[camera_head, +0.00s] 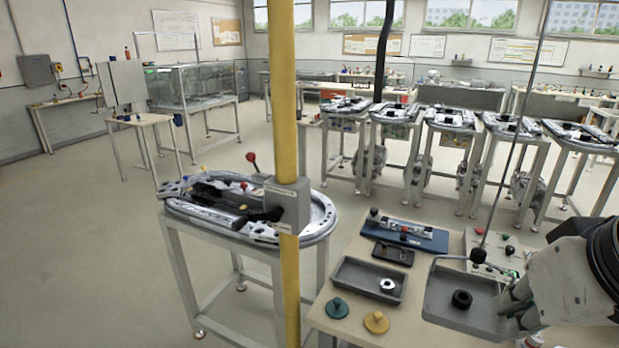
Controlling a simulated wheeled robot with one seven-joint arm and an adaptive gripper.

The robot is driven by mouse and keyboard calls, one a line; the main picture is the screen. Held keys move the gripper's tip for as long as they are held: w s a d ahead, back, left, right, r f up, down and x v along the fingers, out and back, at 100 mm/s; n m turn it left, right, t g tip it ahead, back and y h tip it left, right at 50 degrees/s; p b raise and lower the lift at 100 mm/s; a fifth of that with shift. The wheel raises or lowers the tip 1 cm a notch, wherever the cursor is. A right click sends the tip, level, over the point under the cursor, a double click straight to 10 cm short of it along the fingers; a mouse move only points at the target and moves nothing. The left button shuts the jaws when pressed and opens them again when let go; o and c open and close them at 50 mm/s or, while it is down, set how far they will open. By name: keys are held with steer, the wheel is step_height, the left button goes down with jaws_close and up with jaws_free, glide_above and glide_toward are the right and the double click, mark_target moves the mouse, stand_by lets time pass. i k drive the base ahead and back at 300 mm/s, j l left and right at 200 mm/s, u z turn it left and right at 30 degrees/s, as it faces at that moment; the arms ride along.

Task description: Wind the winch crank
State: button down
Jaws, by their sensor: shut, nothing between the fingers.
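I cannot clearly make out a winch crank. A lever with a red ball knob (252,157) stands up from the oval ring-track table (322,215) at centre left. A thin cable or rod runs down from the upper right to a black knob (478,256) above the workbench. My gripper (512,303) is at the lower right, beside the right edge of a grey tray (436,296). It is shut and empty, and its fingertips are partly hard to make out. It is well to the right of the red-knobbed lever.
A yellow post (286,110) with a grey box (288,205) stands in front of the ring table and hides part of it. The workbench (345,322) holds a blue fixture (405,235), another tray (352,272) and discs. Several similar tables stand behind. Floor at left is clear.

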mark_target(273, 215)
steer(key=i+j+u, duration=0.1)
steer(key=j, duration=0.25)
steer(key=i+j, duration=0.25)
steer(key=j, duration=0.15)
steer(key=i+j+u, duration=0.15)
steer(key=j, duration=0.2)
steer(key=i+j, duration=0.2)
steer(key=j, duration=0.15)
steer(key=k+l+u, duration=0.1)
steer(key=l, duration=0.3)
steer(key=k+l, duration=0.1)
steer(key=l, duration=0.25)
steer(key=k+l+u, duration=0.15)
steer(key=l, duration=0.2)
steer(key=k+l+u, duration=0.1)
steer(key=l, duration=0.3)
